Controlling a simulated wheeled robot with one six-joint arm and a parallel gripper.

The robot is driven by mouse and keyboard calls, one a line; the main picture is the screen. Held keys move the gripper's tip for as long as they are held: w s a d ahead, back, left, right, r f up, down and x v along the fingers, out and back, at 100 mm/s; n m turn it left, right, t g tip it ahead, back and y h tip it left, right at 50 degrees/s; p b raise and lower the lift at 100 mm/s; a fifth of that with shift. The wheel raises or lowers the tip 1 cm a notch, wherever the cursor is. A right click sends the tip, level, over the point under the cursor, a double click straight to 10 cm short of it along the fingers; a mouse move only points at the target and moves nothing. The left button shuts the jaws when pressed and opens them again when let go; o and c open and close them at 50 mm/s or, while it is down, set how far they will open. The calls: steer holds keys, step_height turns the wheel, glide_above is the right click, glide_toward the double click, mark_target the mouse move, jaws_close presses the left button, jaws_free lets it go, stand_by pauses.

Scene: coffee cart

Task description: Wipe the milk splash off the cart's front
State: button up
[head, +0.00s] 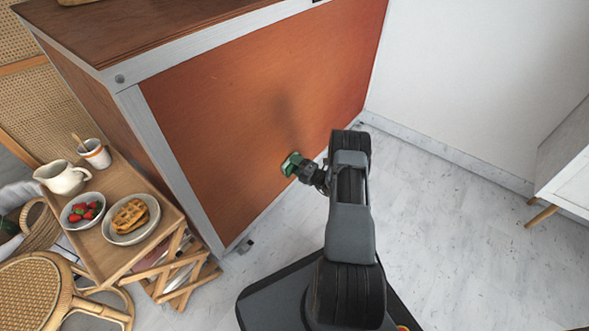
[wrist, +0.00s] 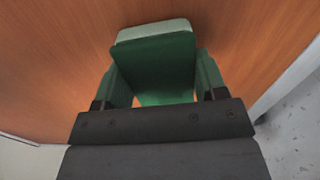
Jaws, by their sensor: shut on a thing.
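The cart's front is a large orange-brown panel (head: 235,115) framed in grey metal. My gripper (head: 303,170) is at the lower right part of this panel. It is shut on a green sponge (head: 290,162), which is at or against the panel; I cannot tell whether it touches. In the wrist view the sponge (wrist: 155,55) shows a pale far edge and sits between my green fingers, with the wood behind it. I see no milk splash on the visible panel; the part behind the sponge and gripper is hidden. A soft dark shade above the sponge looks like a shadow.
A wooden side table (head: 118,255) at the left holds a milk jug (head: 64,178), a cup (head: 95,153), a strawberry bowl (head: 82,211) and a waffle plate (head: 131,218). A rattan stool (head: 40,292) stands in front. Marble floor (head: 460,230) at the right is clear.

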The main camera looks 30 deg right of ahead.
mark_target(277, 173)
steer(key=shift+w+d+b, duration=0.4)
steer(key=shift+d+b, duration=0.15)
steer(key=shift+d, duration=0.2)
steer(key=shift+w+d+r, duration=0.1)
steer(key=shift+w+d, duration=0.15)
steer(key=shift+d, duration=0.3)
steer(key=shift+w+d+r, duration=0.1)
steer(key=shift+w+d, duration=0.1)
steer(key=shift+d, duration=0.3)
steer(key=shift+s+a+f+p, duration=0.1)
steer(key=shift+s+a+p, duration=0.4)
steer(key=shift+a, duration=0.4)
steer(key=shift+s+a+f+p, duration=0.1)
steer(key=shift+s+a+p, duration=0.4)
steer(key=shift+a, duration=0.4)
steer(key=shift+a, duration=0.1)
steer(key=shift+s+a+p, duration=0.45)
steer(key=shift+s+a, duration=0.05)
steer(key=shift+a, duration=0.7)
steer(key=shift+s+a+p, duration=0.45)
steer(key=shift+a+p, duration=0.05)
steer(key=shift+a, duration=0.7)
steer(key=shift+s+a+p, duration=0.45)
steer(key=shift+s+a, duration=0.05)
steer(key=shift+a, duration=0.7)
